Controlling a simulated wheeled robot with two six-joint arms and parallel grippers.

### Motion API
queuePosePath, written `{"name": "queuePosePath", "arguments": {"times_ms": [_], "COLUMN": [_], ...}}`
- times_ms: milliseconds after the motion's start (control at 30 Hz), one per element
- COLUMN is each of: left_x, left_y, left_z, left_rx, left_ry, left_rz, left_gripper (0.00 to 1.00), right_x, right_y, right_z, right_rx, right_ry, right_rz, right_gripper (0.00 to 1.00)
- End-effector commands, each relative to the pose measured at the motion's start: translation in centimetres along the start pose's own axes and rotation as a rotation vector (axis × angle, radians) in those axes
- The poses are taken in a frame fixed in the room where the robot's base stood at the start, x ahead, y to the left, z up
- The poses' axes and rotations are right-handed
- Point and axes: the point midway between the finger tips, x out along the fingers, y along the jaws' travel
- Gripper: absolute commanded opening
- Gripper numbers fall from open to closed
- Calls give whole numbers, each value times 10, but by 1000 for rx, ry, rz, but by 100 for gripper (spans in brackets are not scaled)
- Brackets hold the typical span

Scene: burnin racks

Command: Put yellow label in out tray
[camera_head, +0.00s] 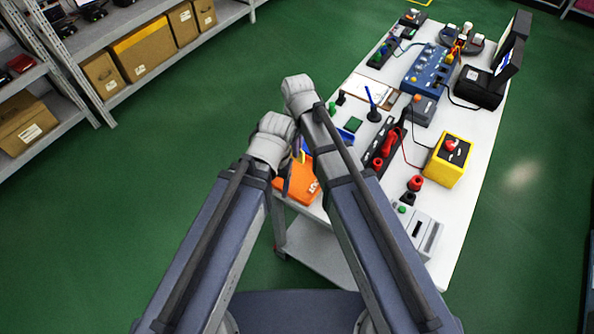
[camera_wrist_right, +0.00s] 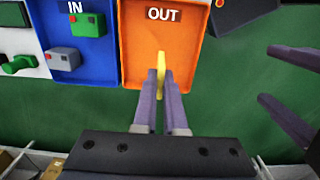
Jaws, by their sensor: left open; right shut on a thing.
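The yellow label (camera_wrist_right: 161,62) is a thin strip between the fingers of my right gripper (camera_wrist_right: 161,76) in the right wrist view. The gripper is shut on it, and the label's tip overlaps the orange OUT tray (camera_wrist_right: 192,40). I cannot tell whether it touches the tray. The tray also shows in the head view (camera_head: 301,192) at the table's near left edge, partly hidden by my arms. My left gripper (camera_wrist_right: 267,74) is open and empty, to the right of the right gripper in the wrist view.
The white table (camera_head: 475,150) carries a yellow box (camera_head: 449,160), a power strip and cables. Shelves with cardboard boxes (camera_head: 141,50) stand at the left.

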Motion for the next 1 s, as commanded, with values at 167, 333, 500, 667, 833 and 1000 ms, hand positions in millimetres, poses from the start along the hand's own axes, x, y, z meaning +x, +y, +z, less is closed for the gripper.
{"name": "queuePosePath", "arguments": {"times_ms": [167, 333, 500, 667, 833, 1000], "left_x": [36, 51, 50, 63, 85, 86], "left_y": [3, 5, 5, 6, 8, 8], "left_z": [-2, -3, -3, -4, -5, -5], "left_rx": [-1, -1, -1, 0, 0, 0], "left_ry": [0, 0, 0, 0, 0, 0], "left_rz": [0, 0, 0, 0, 0, 0], "left_gripper": [72, 72, 72, 72, 72, 72], "right_x": [36, 51, 50, 64, 85, 87], "right_y": [0, 0, 0, 0, 0, 0], "right_z": [0, 0, 0, 0, 0, 0], "right_rx": [1, 1, 1, 2, 2, 2], "right_ry": [0, 0, 0, 0, 0, 0], "right_rz": [0, 0, 0, 0, 0, 0], "right_gripper": [0, 0, 0, 0, 0, 0]}}
